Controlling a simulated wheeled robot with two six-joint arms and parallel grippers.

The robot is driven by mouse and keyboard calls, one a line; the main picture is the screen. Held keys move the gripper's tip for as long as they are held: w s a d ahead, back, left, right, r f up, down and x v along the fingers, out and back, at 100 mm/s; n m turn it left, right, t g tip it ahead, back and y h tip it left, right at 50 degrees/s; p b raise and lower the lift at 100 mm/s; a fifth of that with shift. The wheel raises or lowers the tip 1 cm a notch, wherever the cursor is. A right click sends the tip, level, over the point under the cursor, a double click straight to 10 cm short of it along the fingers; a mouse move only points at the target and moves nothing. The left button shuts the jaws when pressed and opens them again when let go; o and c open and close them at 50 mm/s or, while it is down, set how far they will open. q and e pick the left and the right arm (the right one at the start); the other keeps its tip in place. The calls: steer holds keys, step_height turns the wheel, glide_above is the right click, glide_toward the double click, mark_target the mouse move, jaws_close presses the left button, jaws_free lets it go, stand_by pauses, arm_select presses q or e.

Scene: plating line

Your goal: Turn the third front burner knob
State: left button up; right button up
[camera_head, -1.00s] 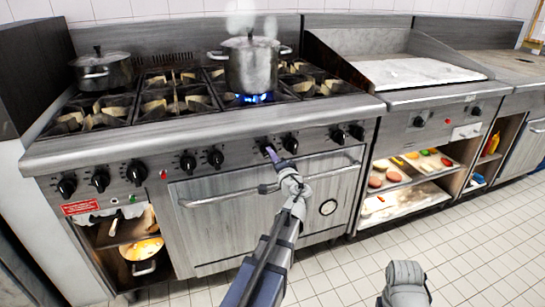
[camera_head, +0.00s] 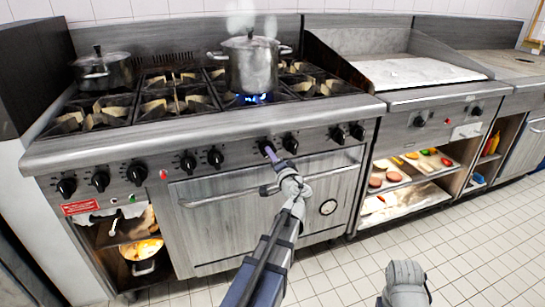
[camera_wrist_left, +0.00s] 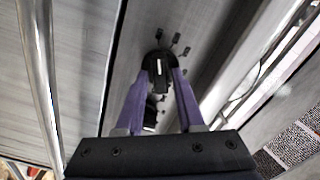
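A row of black knobs runs along the front panel of the steel range (camera_head: 240,135). My left gripper (camera_head: 269,150) is at one knob right of the panel's middle, just left of another black knob (camera_head: 290,143). In the left wrist view the purple fingers of my left gripper (camera_wrist_left: 162,76) lie on either side of this black knob (camera_wrist_left: 158,68), which has a white mark. They look closed against its sides. In the head view the fingers largely hide this knob. Only a grey part of my right arm shows at the bottom; its gripper is out of view.
A steaming steel pot (camera_head: 251,66) stands over a blue flame (camera_head: 256,98). A second lidded pot (camera_head: 103,72) stands at the back left. The oven door handle (camera_head: 225,200) runs just below the knobs. The tiled floor (camera_head: 470,250) in front is clear.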

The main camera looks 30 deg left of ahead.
arm_select(q)
steer(key=shift+o, duration=1)
steer(key=v, duration=0.7)
steer(key=shift+s+d, duration=0.25)
steer(key=shift+d, duration=0.05)
